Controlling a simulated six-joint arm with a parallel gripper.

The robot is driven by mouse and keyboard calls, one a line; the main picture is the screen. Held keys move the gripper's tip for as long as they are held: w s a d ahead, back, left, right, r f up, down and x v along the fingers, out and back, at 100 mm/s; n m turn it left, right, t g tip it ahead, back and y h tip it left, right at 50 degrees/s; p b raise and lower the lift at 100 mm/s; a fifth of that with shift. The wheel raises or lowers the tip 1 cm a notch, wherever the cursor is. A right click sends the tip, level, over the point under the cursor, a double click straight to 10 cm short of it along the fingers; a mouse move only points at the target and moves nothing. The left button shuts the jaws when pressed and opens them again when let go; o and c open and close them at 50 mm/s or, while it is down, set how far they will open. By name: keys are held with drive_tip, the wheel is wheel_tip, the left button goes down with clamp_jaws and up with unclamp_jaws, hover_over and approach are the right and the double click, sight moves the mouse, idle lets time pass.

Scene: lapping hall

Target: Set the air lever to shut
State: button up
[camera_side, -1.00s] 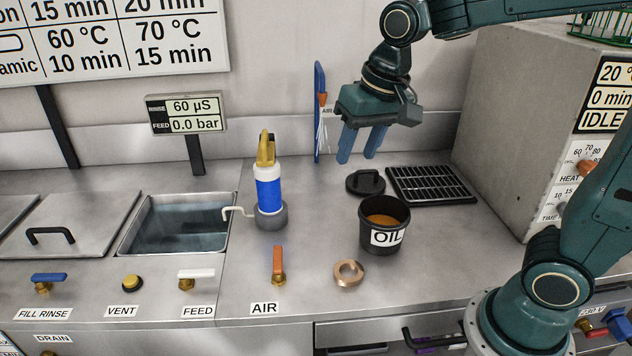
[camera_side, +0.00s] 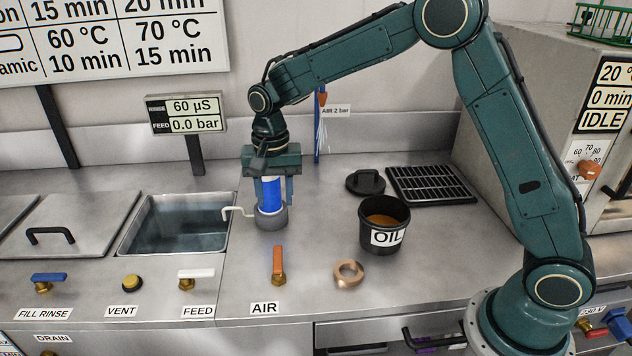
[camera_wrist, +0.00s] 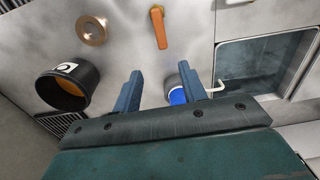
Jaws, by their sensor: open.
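The air lever (camera_side: 278,262) has an orange handle on a brass fitting, above the AIR label (camera_side: 265,308) at the counter's front. Its handle stands upright in the side view; it also shows in the wrist view (camera_wrist: 159,27), apart from my gripper. My gripper (camera_side: 271,197) points down at the blue and white bottle (camera_side: 269,192) behind the lever, its fingers in front of or around the bottle's upper part. In the wrist view the fingers (camera_wrist: 152,90) are apart, with the blue bottle (camera_wrist: 178,96) near the right finger. I cannot tell whether they touch it.
An oil pot (camera_side: 384,226), a copper ring (camera_side: 348,273), a black lid (camera_side: 365,182) and a black grate (camera_side: 431,184) lie to the right. A sink (camera_side: 180,240) is on the left. White FEED (camera_side: 196,275) and blue FILL RINSE (camera_side: 48,277) levers line the front.

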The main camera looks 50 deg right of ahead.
sight(277, 251)
drive_tip(key=shift+w+a+f, duration=0.15)
drive_tip(key=shift+w+f, duration=0.05)
drive_tip(key=shift+f, duration=0.25)
drive_tip(key=shift+f, duration=0.1)
wheel_tip(277, 251, down, 14)
drive_tip(key=shift+r, duration=0.25)
idle(0.3)
clamp_jaws()
